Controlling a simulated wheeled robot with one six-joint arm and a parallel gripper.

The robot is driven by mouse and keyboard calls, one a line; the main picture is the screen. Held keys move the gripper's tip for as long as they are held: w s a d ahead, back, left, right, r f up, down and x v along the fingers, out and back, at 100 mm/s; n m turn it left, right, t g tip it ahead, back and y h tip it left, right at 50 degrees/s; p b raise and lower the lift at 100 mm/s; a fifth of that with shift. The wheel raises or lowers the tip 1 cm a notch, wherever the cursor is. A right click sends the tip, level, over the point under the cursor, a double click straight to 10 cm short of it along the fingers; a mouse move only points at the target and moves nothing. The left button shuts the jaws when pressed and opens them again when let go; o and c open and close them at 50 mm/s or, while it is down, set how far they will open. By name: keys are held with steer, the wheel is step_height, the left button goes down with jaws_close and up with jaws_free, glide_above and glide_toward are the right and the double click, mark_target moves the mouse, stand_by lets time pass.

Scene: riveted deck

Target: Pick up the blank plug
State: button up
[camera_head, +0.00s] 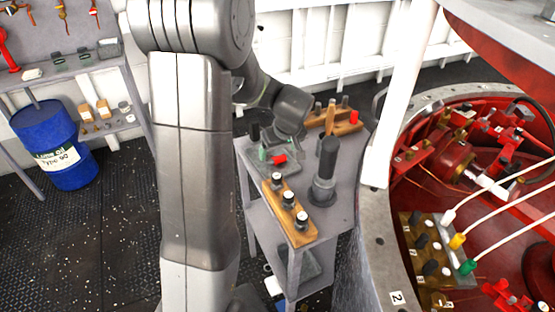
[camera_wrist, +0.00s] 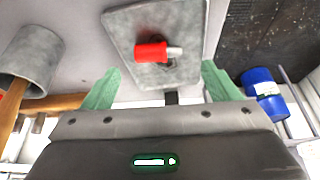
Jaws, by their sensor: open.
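A red plug (camera_wrist: 151,53) with a short silver end, which looks like the blank plug, lies on its side on a grey plate (camera_wrist: 120,28) in the wrist view. It also shows as a small red piece (camera_head: 279,159) on the cart top in the head view. My gripper (camera_wrist: 160,67) is open, with its two green fingers spread wide and nothing between them. The plug lies just beyond the fingertips, roughly centred between them. In the head view my gripper (camera_head: 265,154) is low over the cart, beside the plug and partly hidden by my wrist.
A red-lined pit (camera_head: 400,195) lies right. A blue barrel (camera_head: 55,140) stands left.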

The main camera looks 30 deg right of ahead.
mark_target(277, 157)
steer(key=shift+p+x, duration=0.3)
steer(key=shift+x, duration=2)
steer(key=shift+d, duration=0.1)
steer(key=shift+c, duration=0.4)
steer(key=c, duration=1)
